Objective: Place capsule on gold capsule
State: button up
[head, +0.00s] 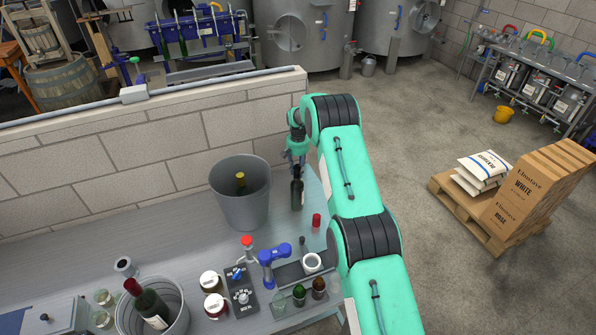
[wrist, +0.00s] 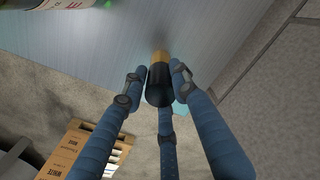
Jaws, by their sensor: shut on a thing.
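My gripper (wrist: 155,80) points downward, with its blue fingers around a black capsule (wrist: 159,86) in the wrist view. A gold capsule (wrist: 161,57) shows just past the black one and in line with it, largely covered by it. I cannot tell whether the two touch. In the head view my gripper (head: 296,152) is over the far right end of the metal bench (head: 160,235). A dark bottle (head: 297,192) stands just in front of my fingertips there, and both capsules are hidden in that view.
A green bottle (wrist: 50,4) is close by in the wrist view's top left. A grey bucket (head: 240,207) stands left of my gripper, a red capsule (head: 316,220) nearer. The bench front is crowded with jars and a blue-handled device (head: 272,256). A pallet of boxes (head: 530,190) is on the floor.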

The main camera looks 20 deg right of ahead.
jog(key=shift+f, duration=0.15)
jog(key=o, duration=0.6)
jog(key=shift+o, duration=0.2)
notch_tip(320, 180, up, 12)
jog(key=shift+r, duration=0.1)
dwell(0.6)
jog(key=shift+r, duration=0.1)
dwell(0.5)
